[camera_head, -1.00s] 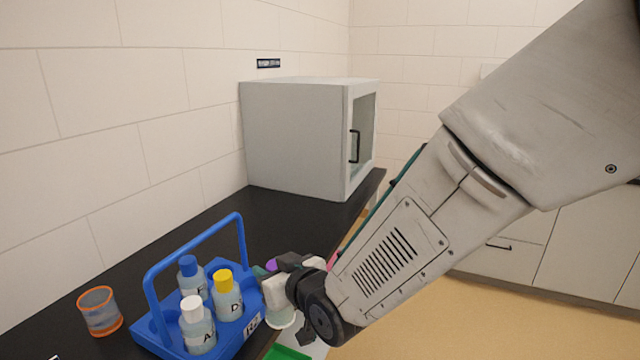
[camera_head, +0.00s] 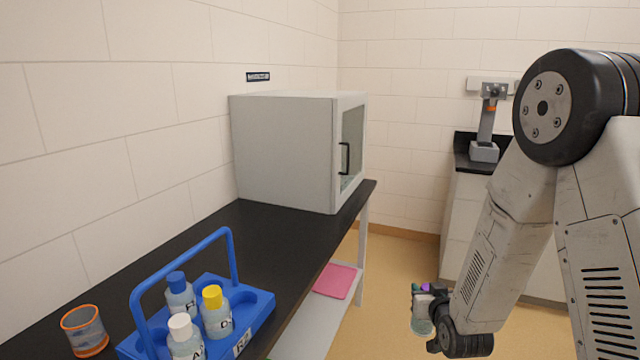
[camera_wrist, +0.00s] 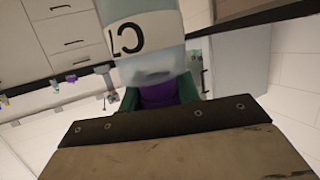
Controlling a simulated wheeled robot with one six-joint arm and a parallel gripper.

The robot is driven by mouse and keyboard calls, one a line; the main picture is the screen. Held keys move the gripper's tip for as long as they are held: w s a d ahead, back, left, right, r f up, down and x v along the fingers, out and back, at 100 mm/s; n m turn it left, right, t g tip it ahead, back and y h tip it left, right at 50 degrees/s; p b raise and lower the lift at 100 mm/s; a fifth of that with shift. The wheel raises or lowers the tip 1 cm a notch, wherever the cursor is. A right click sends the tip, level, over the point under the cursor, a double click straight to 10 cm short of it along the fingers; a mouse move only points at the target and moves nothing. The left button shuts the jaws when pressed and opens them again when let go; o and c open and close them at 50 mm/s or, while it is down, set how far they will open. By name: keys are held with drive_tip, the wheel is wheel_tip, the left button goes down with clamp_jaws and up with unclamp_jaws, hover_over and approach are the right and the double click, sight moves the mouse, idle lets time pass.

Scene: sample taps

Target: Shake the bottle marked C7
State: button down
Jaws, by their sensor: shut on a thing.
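My gripper (camera_head: 425,296) is shut on a bottle with a purple cap (camera_wrist: 168,94). The bottle (camera_head: 421,325) hangs roughly upright in the head view, over the floor and clear of the black counter. In the wrist view the bottle body (camera_wrist: 150,62) fills the upper middle, and its label (camera_wrist: 138,35) is upside down and partly cut off, consistent with C7. The green fingertips (camera_wrist: 168,97) lie on either side of the cap.
A blue carrier (camera_head: 262,308) on the black counter (camera_head: 285,237) holds bottles with blue (camera_head: 178,296), yellow (camera_head: 215,314) and white (camera_head: 183,345) caps. An orange-rimmed cup (camera_head: 85,332) stands left of it. A grey cabinet (camera_head: 285,150) stands behind. The floor right of the counter is open.

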wheel_tip(320, 180, up, 5)
drive_tip(key=shift+s+d+f, duration=0.15)
drive_tip(key=shift+f, duration=0.05)
wheel_tip(320, 180, down, 8)
drive_tip(key=shift+r, duration=0.1)
wheel_tip(320, 180, up, 8)
drive_tip(key=shift+f, duration=0.15)
wheel_tip(320, 180, down, 8)
drive_tip(key=shift+r, duration=0.15)
wheel_tip(320, 180, up, 8)
drive_tip(key=shift+f, duration=0.1)
wheel_tip(320, 180, down, 8)
drive_tip(key=shift+r, duration=0.3)
